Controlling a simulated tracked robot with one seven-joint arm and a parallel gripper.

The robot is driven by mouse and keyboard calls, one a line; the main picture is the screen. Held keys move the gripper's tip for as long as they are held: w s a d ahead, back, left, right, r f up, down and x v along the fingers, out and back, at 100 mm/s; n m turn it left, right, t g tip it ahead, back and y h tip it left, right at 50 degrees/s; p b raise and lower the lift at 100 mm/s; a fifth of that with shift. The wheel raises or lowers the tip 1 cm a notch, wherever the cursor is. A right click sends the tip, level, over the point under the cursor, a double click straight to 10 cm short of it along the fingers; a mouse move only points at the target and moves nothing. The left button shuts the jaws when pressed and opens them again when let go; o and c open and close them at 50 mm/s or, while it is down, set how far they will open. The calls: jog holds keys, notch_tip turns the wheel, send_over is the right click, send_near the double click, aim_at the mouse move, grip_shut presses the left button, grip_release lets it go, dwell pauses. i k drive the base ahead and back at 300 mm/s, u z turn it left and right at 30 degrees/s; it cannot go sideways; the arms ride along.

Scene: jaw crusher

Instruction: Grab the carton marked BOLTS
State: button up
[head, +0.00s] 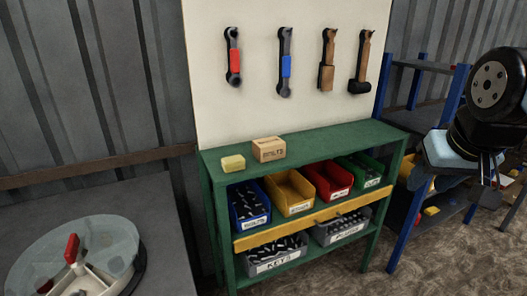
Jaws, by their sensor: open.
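A small tan carton (268,149) with dark lettering on its front stands on top of the green shelf unit (330,139), near its left end. The lettering is small, but it appears to read BOLTS. My gripper (488,178) is at the right edge of the head view, pointing down, well to the right of the carton and apart from it. Its two thin fingers are open, with nothing seen between them.
A yellow block (233,163) sits just left of the carton. Coloured bins, such as the red bin (327,181), fill the shelves below. Tools hang on the white board (210,90) behind. A blue-framed rack (403,226) stands at right. The green top right of the carton is clear.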

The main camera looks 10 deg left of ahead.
aim_at(265, 150)
jog(key=i, duration=1)
